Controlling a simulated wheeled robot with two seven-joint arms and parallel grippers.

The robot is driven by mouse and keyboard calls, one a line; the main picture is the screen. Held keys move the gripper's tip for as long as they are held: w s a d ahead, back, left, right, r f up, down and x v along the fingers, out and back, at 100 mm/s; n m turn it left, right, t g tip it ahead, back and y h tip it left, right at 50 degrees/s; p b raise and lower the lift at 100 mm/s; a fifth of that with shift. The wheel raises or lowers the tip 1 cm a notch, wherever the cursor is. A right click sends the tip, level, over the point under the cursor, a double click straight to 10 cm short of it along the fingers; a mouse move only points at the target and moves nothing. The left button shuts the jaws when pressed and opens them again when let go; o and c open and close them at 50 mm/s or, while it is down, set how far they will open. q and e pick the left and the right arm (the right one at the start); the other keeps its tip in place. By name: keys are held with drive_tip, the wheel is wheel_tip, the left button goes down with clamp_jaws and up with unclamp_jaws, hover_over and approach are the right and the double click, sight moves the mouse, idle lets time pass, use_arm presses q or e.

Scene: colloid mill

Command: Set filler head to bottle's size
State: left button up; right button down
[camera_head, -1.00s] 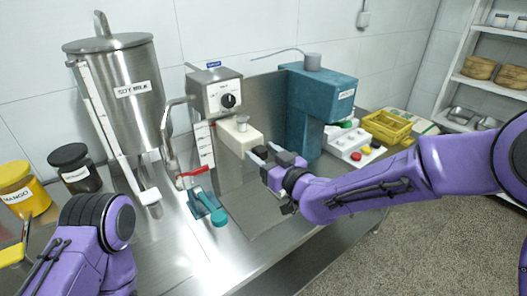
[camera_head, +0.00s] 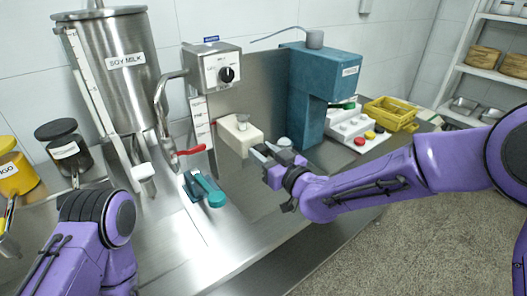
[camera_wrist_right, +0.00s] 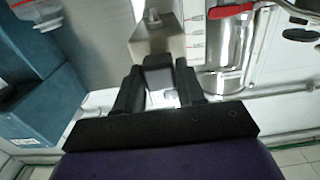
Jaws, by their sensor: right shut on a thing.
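The cream filler head (camera_head: 240,133) juts from the steel column beside a white scale strip (camera_head: 202,122), below the control box with its black knob (camera_head: 213,70). It also shows in the right wrist view (camera_wrist_right: 160,44). My right gripper (camera_head: 264,153) is at the filler head's front end. In the wrist view its fingers are shut on a dark grey block (camera_wrist_right: 158,76) at that end, the filler head's grip. I cannot make out the bottle for certain; a pale round top (camera_head: 285,142) shows just behind the gripper. My left arm is at lower left, its gripper out of view.
A teal machine (camera_head: 318,85) stands close behind the right gripper. A red-handled tap (camera_head: 190,150) and teal lever (camera_head: 207,190) are to the left. The soy milk tank (camera_head: 125,85), jars, a button panel (camera_head: 352,127) and yellow basket (camera_head: 390,113) surround the bench.

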drive_tip(key=shift+r, duration=0.25)
drive_tip(key=c, duration=0.8)
unclamp_jaws()
drive_tip(key=shift+o, duration=0.2)
drive_tip(key=shift+s, duration=0.1)
drive_tip(key=b+v, duration=0.2)
drive_tip(key=v, duration=0.8)
drive_tip(key=shift+s+b, duration=0.15)
drive_tip(key=shift+b, duration=0.25)
drive_tip(key=shift+d, duration=0.1)
